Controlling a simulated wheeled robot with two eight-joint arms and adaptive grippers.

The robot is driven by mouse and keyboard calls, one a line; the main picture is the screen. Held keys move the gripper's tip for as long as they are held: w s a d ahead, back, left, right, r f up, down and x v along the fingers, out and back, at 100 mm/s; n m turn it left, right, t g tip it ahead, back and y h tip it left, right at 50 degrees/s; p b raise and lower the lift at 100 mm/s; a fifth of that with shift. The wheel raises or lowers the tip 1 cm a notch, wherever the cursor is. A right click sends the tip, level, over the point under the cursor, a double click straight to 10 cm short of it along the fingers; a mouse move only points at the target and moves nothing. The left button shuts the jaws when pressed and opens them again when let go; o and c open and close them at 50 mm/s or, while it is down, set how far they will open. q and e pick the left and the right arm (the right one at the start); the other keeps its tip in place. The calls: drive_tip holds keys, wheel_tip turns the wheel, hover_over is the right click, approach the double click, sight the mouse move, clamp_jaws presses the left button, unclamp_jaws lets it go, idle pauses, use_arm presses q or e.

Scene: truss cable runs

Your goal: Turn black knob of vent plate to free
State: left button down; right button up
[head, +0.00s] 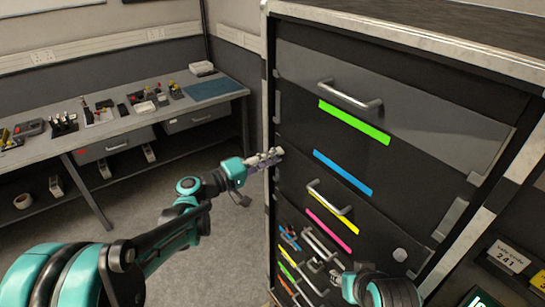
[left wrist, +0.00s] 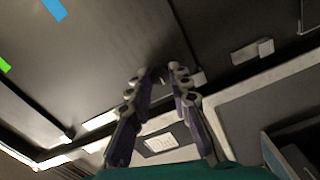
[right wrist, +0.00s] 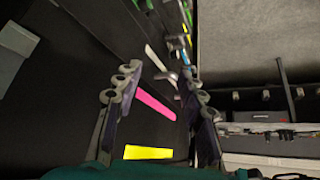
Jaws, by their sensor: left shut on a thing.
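My left gripper (head: 268,158) is at the left edge of the tall dark cabinet (head: 300,155). In the left wrist view its fingers (left wrist: 163,74) close around a small dark thing against the dark surface. It looks like the black knob, mostly hidden between the fingertips, and its turn position cannot be told. The vent plate's outline cannot be made out. My right gripper shows in the right wrist view (right wrist: 158,78) with its fingers apart and empty, in front of the lower part of the cabinet.
The cabinet has bar handles (head: 350,96) and green, blue, yellow and pink strips. A grey workbench (head: 120,118) with small parts stands at the left. Floor between bench and cabinet is clear.

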use_arm(q)
drive_tip(key=shift+n, duration=0.3)
drive_tip(key=c, duration=1.4)
unclamp_jaws()
drive_tip(key=shift+o, duration=0.2)
drive_tip(key=v, duration=1.2)
